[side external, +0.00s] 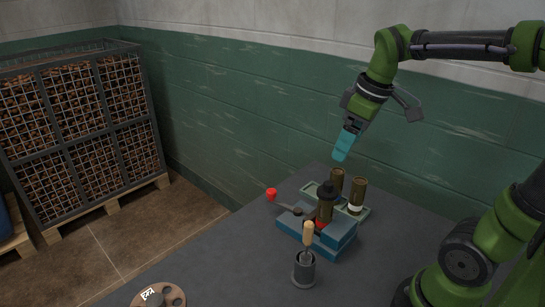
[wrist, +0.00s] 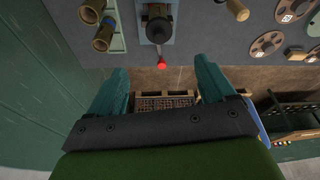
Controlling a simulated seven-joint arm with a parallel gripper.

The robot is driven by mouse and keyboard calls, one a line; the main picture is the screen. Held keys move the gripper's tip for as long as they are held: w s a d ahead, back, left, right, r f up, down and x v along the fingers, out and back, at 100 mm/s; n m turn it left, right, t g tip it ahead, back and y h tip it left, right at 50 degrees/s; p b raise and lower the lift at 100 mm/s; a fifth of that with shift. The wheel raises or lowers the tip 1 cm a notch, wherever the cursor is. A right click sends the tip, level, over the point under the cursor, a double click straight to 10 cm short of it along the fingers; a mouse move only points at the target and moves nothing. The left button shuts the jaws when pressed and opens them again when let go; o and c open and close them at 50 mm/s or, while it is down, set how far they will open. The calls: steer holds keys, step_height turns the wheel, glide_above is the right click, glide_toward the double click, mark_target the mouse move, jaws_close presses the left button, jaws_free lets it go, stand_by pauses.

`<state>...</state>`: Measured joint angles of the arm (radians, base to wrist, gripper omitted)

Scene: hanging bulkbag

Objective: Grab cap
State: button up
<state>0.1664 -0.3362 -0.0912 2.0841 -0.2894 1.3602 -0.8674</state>
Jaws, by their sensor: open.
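My gripper (side external: 341,152) is high above the table, with nothing between its teal fingers. In the wrist view its fingers (wrist: 160,80) are spread wide apart. A blue vise (side external: 335,238) on the table holds an upright brown cylinder (side external: 324,212) with a black top (side external: 327,188), which may be the cap. The black top also shows in the wrist view (wrist: 158,27), ahead of the fingers. Two brown cylinders (side external: 357,190) (side external: 336,181) stand on a pale green tray (side external: 311,189) behind the vise. My gripper is above these and touches none of them.
A red knob (side external: 271,194) sticks out left of the vise. A dark cup (side external: 304,270) holds a wooden-handled tool (side external: 308,234). A round brown disc (side external: 173,294) lies at the front. The green wall (side external: 250,120) is close behind.

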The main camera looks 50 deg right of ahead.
glide_above(330, 183)
steer(key=s, duration=0.1)
step_height(330, 183, down, 7)
steer(key=shift+r, duration=0.1)
steer(key=shift+x, duration=2.7)
steer(key=shift+s+d, duration=0.15)
steer(key=shift+s, duration=0.05)
steer(key=shift+c, duration=0.3)
steer(key=c, duration=1.1)
